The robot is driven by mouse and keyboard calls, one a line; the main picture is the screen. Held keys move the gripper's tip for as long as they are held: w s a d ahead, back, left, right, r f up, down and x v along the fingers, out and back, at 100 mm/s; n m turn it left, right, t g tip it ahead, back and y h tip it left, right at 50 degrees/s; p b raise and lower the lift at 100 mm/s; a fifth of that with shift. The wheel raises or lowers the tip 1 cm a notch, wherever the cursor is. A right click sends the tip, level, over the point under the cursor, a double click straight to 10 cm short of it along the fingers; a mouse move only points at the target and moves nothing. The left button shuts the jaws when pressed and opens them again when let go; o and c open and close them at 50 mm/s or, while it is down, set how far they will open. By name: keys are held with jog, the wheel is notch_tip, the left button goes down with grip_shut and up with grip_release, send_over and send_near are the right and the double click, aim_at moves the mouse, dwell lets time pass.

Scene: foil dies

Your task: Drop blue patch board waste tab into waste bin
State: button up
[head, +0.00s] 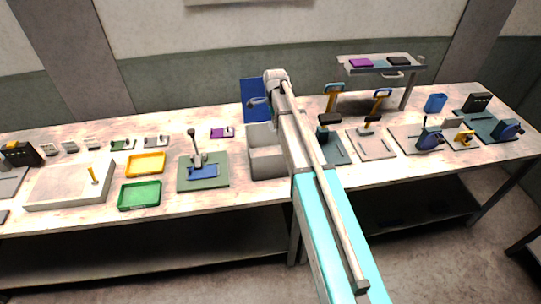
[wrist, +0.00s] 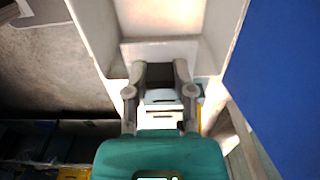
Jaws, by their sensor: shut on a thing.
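The waste bin (head: 266,166) is a grey open-topped box in the middle of the table. Its pale inner walls also fill the top of the wrist view (wrist: 100,35). My gripper (wrist: 160,70) is shut on a small dark piece between its fingertips, the waste tab, whose shape and colour are hard to make out. In the head view my gripper (head: 258,102) is over the back of the bin, in front of an upright blue panel (head: 252,86).
The blue panel stands close beside my gripper in the wrist view (wrist: 285,80). Yellow (head: 146,164) and green (head: 140,194) trays lie to the left. Several tools and fixtures stand to the right, below a raised shelf (head: 380,67).

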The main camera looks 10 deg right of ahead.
jog(key=shift+f+b, duration=2.7)
jog(key=shift+f, duration=0.15)
jog(key=o, duration=0.8)
